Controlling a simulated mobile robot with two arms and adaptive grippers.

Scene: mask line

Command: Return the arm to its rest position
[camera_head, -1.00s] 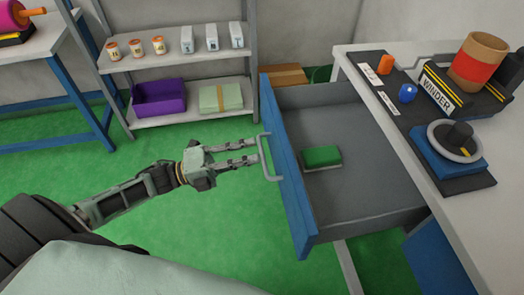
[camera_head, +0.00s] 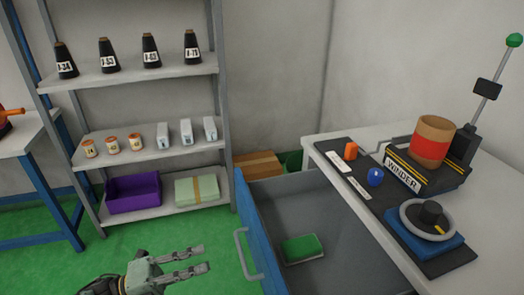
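My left gripper (camera_head: 205,259) shows at the bottom of the head view, left of the drawer handle. Its two fingers are apart with nothing between them, so it is open and empty. A gap lies between the fingertips and the grey drawer handle (camera_head: 243,256). Most of my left arm is below the picture's edge. My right gripper is not in view.
A blue-fronted drawer (camera_head: 262,240) stands pulled out from the white workbench (camera_head: 325,150), with a green-topped block (camera_head: 302,248) inside. A winder (camera_head: 430,172) stands on the bench. A grey shelf (camera_head: 150,75) holds cones, jars, boxes and a purple bin (camera_head: 133,193).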

